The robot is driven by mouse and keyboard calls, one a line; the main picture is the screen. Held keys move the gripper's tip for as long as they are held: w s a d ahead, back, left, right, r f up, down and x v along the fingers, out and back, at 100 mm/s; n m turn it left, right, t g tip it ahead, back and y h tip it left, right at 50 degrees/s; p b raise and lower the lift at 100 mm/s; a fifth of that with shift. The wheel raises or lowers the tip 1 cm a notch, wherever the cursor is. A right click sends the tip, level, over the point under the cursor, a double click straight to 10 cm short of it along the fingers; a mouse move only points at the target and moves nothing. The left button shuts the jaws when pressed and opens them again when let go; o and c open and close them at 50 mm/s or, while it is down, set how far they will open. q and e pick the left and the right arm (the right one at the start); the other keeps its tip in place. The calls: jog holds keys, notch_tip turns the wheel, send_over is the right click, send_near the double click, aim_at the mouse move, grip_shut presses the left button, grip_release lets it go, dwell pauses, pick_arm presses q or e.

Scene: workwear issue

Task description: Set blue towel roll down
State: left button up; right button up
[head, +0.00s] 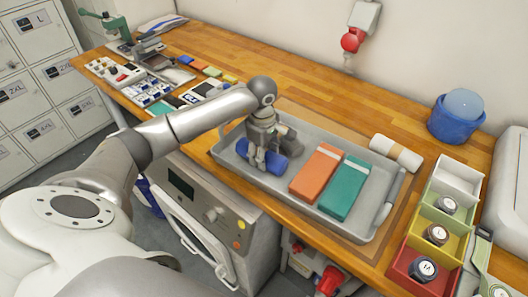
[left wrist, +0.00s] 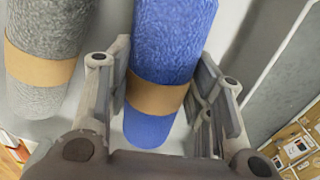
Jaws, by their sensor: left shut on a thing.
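The blue towel roll (head: 270,161) has a tan band, which shows in the left wrist view (left wrist: 158,95). It is in the left part of the grey metal tray (head: 372,226) on the wooden counter. My left gripper (head: 262,160) is over the roll from above, its fingers on either side of it and shut on it. A grey towel roll (left wrist: 45,60) lies beside the blue one, partly hidden behind the gripper in the head view. I cannot tell whether the blue roll touches the tray floor. My right gripper is not in view.
A white roll (head: 396,153) lies at the tray's back right edge. Coloured bins (head: 425,222) with round items and a blue bucket (head: 455,122) stand at right.

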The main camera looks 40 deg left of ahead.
pick_arm(q)
jog(key=shift+f, duration=0.1)
jog(key=o, duration=1)
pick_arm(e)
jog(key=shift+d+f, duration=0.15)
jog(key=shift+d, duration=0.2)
pick_arm(q)
jog(key=shift+o, duration=0.2)
jog(key=shift+r, duration=0.3)
jog(key=r+b, duration=0.1)
jog(key=r, duration=0.4)
jog(key=r+b, duration=0.2)
jog(key=r, duration=0.3)
jog(key=shift+s+r, duration=0.2)
jog(key=shift+r, duration=0.05)
jog(key=shift+s+r, duration=0.1)
jog(key=shift+r, duration=0.5)
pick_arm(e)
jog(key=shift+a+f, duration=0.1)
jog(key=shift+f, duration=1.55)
pick_arm(q)
jog(key=shift+f, duration=0.1)
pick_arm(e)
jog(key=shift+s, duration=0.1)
